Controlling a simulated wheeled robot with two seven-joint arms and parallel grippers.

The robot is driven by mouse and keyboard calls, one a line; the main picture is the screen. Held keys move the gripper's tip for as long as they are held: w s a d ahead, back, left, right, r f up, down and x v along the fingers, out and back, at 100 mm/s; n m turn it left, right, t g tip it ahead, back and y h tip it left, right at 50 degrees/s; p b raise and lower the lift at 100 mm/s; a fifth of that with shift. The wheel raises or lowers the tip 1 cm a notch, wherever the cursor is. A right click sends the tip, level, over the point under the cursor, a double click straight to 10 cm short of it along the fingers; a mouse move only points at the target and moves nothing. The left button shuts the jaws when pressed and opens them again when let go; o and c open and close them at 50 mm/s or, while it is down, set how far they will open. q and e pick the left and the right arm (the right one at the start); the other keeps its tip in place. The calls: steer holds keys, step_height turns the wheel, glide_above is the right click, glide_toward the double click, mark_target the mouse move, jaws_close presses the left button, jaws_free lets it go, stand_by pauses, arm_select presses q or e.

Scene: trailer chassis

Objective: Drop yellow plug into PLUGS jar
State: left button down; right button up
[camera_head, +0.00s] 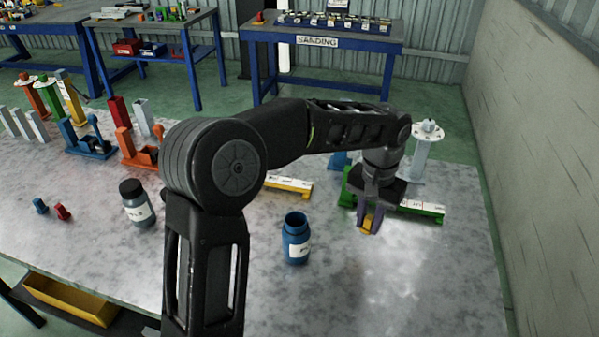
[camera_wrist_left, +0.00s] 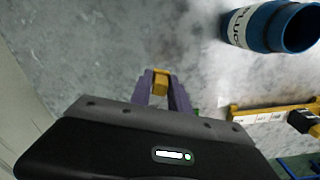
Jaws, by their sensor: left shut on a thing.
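My left gripper (camera_head: 369,221) reaches over the table on the right side of the head view, pointing down. Its purple fingers are shut on the yellow plug (camera_head: 367,222), which also shows between the fingertips in the left wrist view (camera_wrist_left: 160,82). The blue PLUGS jar (camera_head: 296,240) stands upright and open to the left of the gripper, apart from it. In the left wrist view the jar (camera_wrist_left: 268,28) is at the upper right, with part of its label readable. My right gripper is not in view.
A dark capped jar (camera_head: 136,203), a blue plug (camera_head: 40,206) and a red plug (camera_head: 62,211) are on the left of the table. A green fixture (camera_head: 425,210) lies right behind the gripper, and a yellow one (camera_head: 290,185) farther left. Table between gripper and blue jar is clear.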

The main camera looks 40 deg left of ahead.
arm_select(q)
steer(key=shift+a+r, duration=0.1)
steer(key=shift+r, duration=0.15)
arm_select(e)
steer(key=shift+o, duration=0.7)
steer(key=shift+r, duration=0.15)
arm_select(q)
steer(key=s+a+r+m+p, duration=0.3)
steer(key=a+r+m+p, duration=0.1)
steer(key=a+r+m, duration=0.15)
arm_select(e)
steer(key=o, duration=0.6)
step_height(320, 180, up, 4)
steer(key=shift+s+d+f, duration=0.15)
steer(key=r+p, duration=0.4)
steer(key=p, duration=0.1)
steer(key=shift+s+d+r, duration=0.15)
steer(key=shift+s, duration=0.15)
arm_select(q)
step_height(320, 180, up, 9)
steer(key=m, duration=0.9)
glide_above(296, 231)
steer(key=w+a, duration=0.1)
steer(key=w, duration=0.1)
steer(key=shift+a+f, duration=0.2)
steer(key=shift+f, duration=0.05)
steer(key=shift+f, duration=0.15)
